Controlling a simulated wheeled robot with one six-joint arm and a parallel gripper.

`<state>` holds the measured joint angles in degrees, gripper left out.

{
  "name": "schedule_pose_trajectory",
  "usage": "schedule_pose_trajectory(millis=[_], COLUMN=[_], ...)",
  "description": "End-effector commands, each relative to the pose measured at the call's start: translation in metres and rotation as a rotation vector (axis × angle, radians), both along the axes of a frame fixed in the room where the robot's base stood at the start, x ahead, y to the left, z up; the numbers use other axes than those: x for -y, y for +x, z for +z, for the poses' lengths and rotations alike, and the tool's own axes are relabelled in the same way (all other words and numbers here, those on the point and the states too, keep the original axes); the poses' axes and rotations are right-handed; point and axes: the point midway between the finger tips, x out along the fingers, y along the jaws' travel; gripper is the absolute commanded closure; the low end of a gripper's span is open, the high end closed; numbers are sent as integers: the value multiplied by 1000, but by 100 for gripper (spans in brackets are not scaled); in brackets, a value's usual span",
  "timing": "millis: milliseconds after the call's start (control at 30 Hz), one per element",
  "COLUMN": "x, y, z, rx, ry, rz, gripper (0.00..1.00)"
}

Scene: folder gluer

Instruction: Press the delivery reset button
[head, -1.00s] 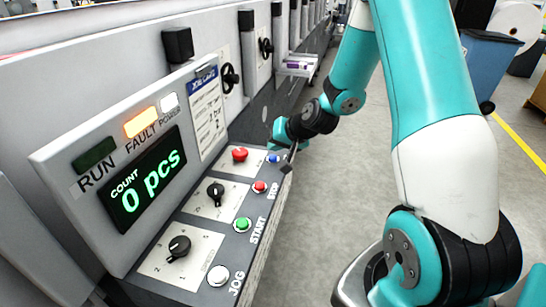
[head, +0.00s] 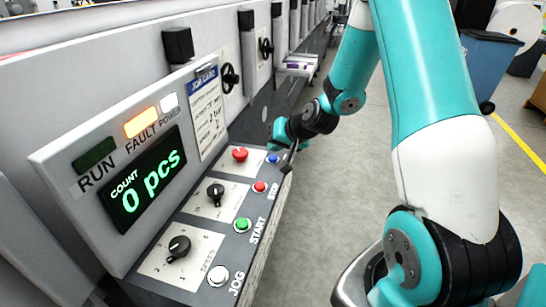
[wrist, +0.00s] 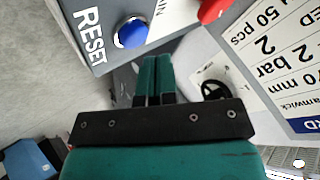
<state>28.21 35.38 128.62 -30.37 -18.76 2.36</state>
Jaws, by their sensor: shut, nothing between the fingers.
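The blue button (head: 273,159) sits at the far end of the control panel. In the wrist view the blue button (wrist: 131,33) has the label RESET beside it; I can read no word "delivery" there. My gripper (head: 289,160) is at the panel's far right corner, just right of the blue button. In the wrist view the closed fingertips of my gripper (wrist: 156,60) are empty and lie just below and right of the button. I cannot tell whether they touch the panel; the button is not covered.
A red mushroom button (head: 240,154) is left of the blue one. The red STOP button (head: 260,187), green START button (head: 242,225) and white JOG button (head: 218,275) are nearer. The FAULT lamp (head: 141,123) glows orange above a display (head: 143,178) reading 0 pcs.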

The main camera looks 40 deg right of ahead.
Motion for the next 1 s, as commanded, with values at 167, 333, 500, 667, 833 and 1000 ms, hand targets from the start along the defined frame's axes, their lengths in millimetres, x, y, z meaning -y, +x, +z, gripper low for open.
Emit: schedule_pose_trajectory(millis=[167,333,500,667,833,1000], x=[0,0,0,0,0,0], y=[0,0,0,0,0,0], z=[0,-1,-7,-9,-8,-9], rx=[0,0,0,0,0,0], ry=[0,0,0,0,0,0], rz=[0,0,0,0,0,0], gripper=[100,100,100,100,100,100])
